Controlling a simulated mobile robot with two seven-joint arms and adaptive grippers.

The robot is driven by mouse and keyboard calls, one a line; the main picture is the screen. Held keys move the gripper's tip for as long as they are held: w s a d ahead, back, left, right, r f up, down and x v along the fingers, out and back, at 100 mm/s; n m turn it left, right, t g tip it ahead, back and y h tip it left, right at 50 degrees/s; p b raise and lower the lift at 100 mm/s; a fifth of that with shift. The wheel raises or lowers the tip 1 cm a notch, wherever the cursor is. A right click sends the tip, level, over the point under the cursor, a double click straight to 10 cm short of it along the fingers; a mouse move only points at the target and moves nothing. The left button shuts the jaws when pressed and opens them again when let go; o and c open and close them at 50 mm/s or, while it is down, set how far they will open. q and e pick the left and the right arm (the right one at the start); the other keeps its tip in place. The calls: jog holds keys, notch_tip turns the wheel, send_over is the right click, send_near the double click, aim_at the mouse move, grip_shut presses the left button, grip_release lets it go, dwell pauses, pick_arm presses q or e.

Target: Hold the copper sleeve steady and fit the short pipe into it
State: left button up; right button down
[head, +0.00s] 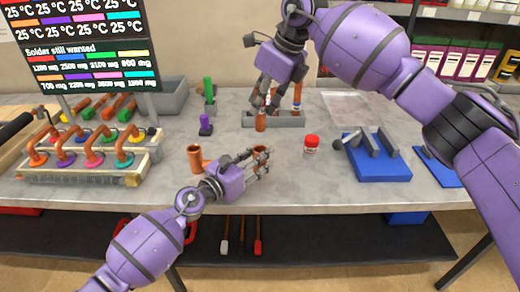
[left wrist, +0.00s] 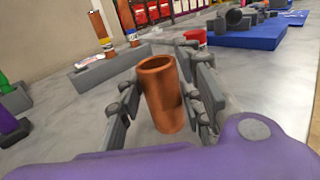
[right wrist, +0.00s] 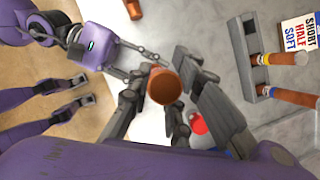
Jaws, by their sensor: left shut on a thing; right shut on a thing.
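The copper sleeve (left wrist: 162,92) stands upright between the fingers of my left gripper (left wrist: 160,100), its open mouth facing up. In the head view my left gripper (head: 262,163) is low over the bench front, shut on the sleeve (head: 260,149), which its fingers partly hide. My right gripper (head: 267,104) is higher and farther back, shut on the short copper pipe (head: 261,122), which points down. In the right wrist view the pipe (right wrist: 163,86) shows nearly end-on between the fingers. The pipe and sleeve appear apart in the head view.
A grey rack (head: 285,120) with banded pipes stands behind. A copper fitting (head: 195,158) is left of my left gripper, a red-capped jar (head: 311,145) right of it. A blue-based fixture (head: 377,155) stands farther right, a pipe assembly (head: 90,160) far left.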

aim_at(254, 151)
jog(key=n, duration=0.1)
jog(key=n+g, duration=0.1)
jog(key=n, duration=0.1)
jog(key=shift+f, duration=0.65)
jog(key=shift+n+y, duration=0.3)
notch_tip(254, 151, down, 9)
jog(key=shift+f, duration=0.15)
